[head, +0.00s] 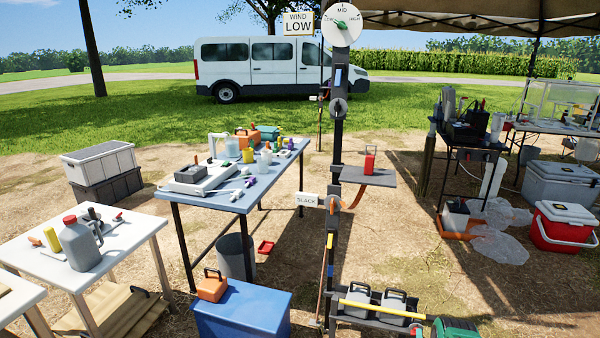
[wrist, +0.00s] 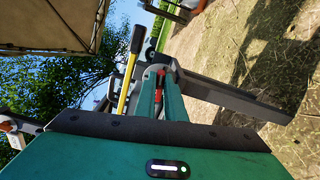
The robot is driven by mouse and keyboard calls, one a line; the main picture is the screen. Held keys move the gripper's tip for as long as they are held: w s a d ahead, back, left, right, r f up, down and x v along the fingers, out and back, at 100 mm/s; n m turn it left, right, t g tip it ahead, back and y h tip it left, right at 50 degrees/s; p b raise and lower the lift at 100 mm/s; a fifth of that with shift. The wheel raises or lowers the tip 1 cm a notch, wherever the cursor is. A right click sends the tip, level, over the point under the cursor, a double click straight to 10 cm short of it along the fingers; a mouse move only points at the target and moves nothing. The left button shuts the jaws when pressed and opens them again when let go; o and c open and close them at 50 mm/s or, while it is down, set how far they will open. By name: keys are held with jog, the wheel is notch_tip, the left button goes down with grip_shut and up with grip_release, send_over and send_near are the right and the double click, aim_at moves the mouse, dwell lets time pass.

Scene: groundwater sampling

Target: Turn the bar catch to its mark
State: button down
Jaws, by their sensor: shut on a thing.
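A yellow bar (head: 382,309) runs across the front of a dark rack low on the post; it also shows in the wrist view (wrist: 127,75). My gripper (wrist: 160,78) has its two green fingers close together at the right end of the rack. They are shut on a small part with red on it (wrist: 160,84), which I take to be the bar catch; the fingers hide most of it.
Two grey cans (head: 358,298) stand in the rack behind the bar. The dark post (head: 337,130) rises beside them, with a small shelf (head: 368,177) carrying a red can. A blue box (head: 242,312) stands left of the post. Bare ground lies to the right.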

jog(key=n, duration=1)
jog(key=a+n, duration=0.1)
jog(key=n, duration=0.4)
jog(key=shift+r+n, duration=0.15)
jog(key=shift+n, duration=0.25)
jog(key=c, duration=1.8)
grip_release()
jog(key=shift+w+r, duration=0.1)
jog(key=shift+o, duration=0.2)
jog(key=v, duration=1)
jog(key=shift+s, duration=0.35)
jog(key=shift+a, duration=0.1)
